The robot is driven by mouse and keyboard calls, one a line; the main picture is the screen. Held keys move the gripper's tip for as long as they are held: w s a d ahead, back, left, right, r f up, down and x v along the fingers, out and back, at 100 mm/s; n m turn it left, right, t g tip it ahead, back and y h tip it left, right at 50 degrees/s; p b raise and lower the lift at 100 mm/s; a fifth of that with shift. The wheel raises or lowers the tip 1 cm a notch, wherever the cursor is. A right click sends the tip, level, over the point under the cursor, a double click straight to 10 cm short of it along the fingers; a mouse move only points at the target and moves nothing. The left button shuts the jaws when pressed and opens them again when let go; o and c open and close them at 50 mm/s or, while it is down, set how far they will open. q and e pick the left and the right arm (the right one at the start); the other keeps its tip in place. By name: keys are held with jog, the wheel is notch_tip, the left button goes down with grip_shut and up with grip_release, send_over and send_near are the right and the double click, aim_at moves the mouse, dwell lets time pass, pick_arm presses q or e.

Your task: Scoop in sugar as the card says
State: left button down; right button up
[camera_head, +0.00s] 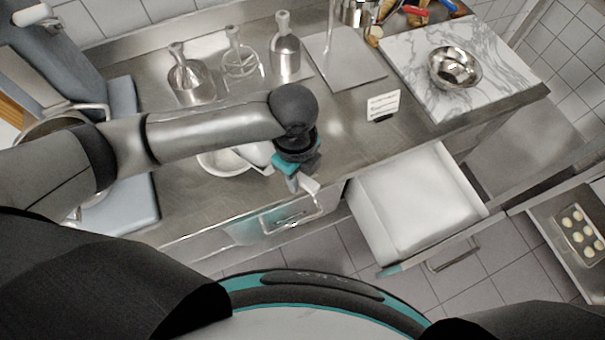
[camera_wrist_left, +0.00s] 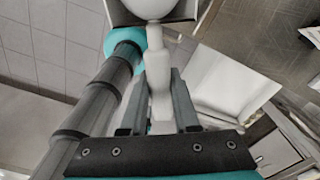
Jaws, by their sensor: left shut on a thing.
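My left gripper (camera_head: 302,182) is shut on the pale handle of a scoop-like tool (camera_wrist_left: 160,92), above the counter's front edge. In the left wrist view the handle runs between the fingers to a broad white head at the top edge, partly cut off. A white bowl (camera_head: 212,163) stands on the counter behind my left arm, mostly hidden. A small white card (camera_head: 383,105) stands on the counter; its print is too small to read. An open drawer (camera_head: 363,213) shows a plain white inside; I cannot tell whether that is sugar. My right gripper is out of view.
Several metal or clear vessels with upright handles, such as one at the right (camera_head: 285,55), stand at the back. A metal bowl (camera_head: 454,67) sits on a marble board (camera_head: 500,62). A tray (camera_head: 575,230) with pale rounds is at far right.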

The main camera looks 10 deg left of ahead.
pick_arm(q)
jog(key=shift+w+a+f+g+h, duration=0.1)
jog(key=shift+w+a+g+h, duration=0.2)
jog(key=shift+a, duration=0.4)
jog(key=shift+w+a+f+g+h, duration=0.1)
jog(key=shift+w+a+h, duration=0.2)
jog(key=shift+w+a, duration=0.3)
jog(key=shift+w+a+b, duration=0.2)
jog(key=shift+a+b, duration=0.1)
jog(key=shift+a, duration=0.3)
jog(key=shift+w+a+r+g+h+b, duration=0.45)
jog(key=shift+a+r+h+b, duration=0.25)
jog(key=shift+a+h+b, duration=0.1)
jog(key=shift+w+a+r+g+h+b, duration=0.35)
jog(key=shift+w+a+r+h+b, duration=0.15)
jog(key=shift+a+r+h+b, duration=0.25)
jog(key=shift+w+a+r+g+h+b, duration=0.45)
jog(key=shift+a+r+h+b, duration=0.2)
jog(key=shift+a+h+b, duration=0.15)
jog(key=shift+w+a+r+g+h+b, duration=0.25)
jog(key=shift+w+a+r+h+b, duration=0.15)
jog(key=shift+a, duration=0.3)
jog(key=w+a+r+g+h+b, duration=0.2)
jog(key=w+a+r+h+b, duration=0.1)
jog(key=a+b, duration=0.3)
jog(key=shift+w+a+r+g+h+b, duration=0.15)
jog(key=shift+w+r+g+h+b, duration=0.15)
jog(key=shift+h+b, duration=0.25)
